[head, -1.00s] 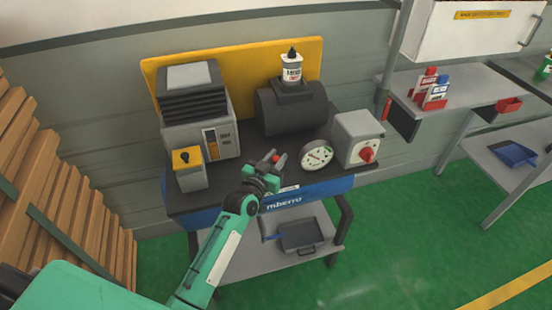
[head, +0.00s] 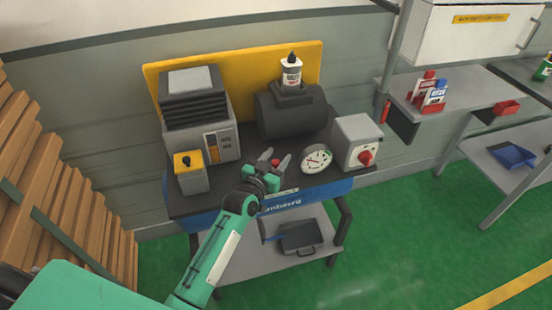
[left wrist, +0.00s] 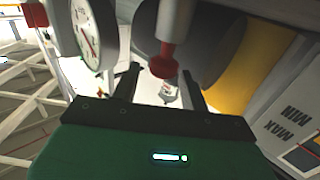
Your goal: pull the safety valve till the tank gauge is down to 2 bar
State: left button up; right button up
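The safety valve shows as a small red knob (head: 275,162) at the front of the black tank (head: 292,113). In the left wrist view the red knob (left wrist: 163,67) sits on a red stem between my fingers, with gaps on both sides. My left gripper (head: 268,165) is open around the knob; its two fingers (left wrist: 158,88) stand apart. The round white tank gauge (head: 316,159) is just right of the gripper; its face (left wrist: 90,35) also shows at the left wrist view's upper left. The exact reading is too small to tell. My right gripper is not in view.
A grey box with a red rotary switch (head: 366,157) stands right of the gauge. A grey machine (head: 205,115) and a small yellow-topped box (head: 190,173) stand on the left. A bottle (head: 291,72) stands above the tank. Wooden slats (head: 60,170) are at far left.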

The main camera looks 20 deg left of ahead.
pick_arm(q)
jog(key=shift+s, duration=0.1)
jog(key=s+a+b, duration=0.2)
jog(key=s, duration=1.1)
jog(key=shift+s+a, duration=0.2)
jog(key=shift+a, duration=0.1)
